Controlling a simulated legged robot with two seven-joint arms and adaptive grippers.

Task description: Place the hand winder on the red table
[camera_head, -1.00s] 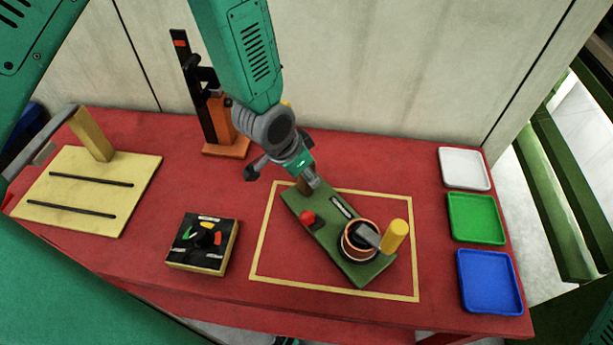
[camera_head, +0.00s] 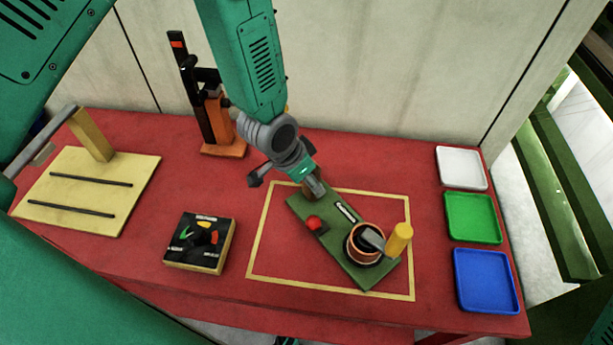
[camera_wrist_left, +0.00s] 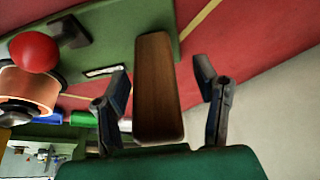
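The hand winder (camera_head: 345,240) has a green board, a red knob, a copper-coloured spool, a yellow crank grip and a brown wooden handle (camera_wrist_left: 157,88). It is over the yellow outline on the red table (camera_head: 330,275), tilted diagonally in the picture. I cannot tell whether its whole board touches the table. My left gripper (camera_head: 285,180) is at the handle end. In the left wrist view, its fingers (camera_wrist_left: 164,90) stand on either side of the wooden handle, with gaps on both sides. The head view partly hides the handle behind the gripper. My right gripper is not in view.
White (camera_head: 461,168), green (camera_head: 473,218) and blue (camera_head: 486,281) trays line the right edge. An orange and black upright device (camera_head: 222,130) stands at the back. A yellow slotted board (camera_head: 85,190) is at left.

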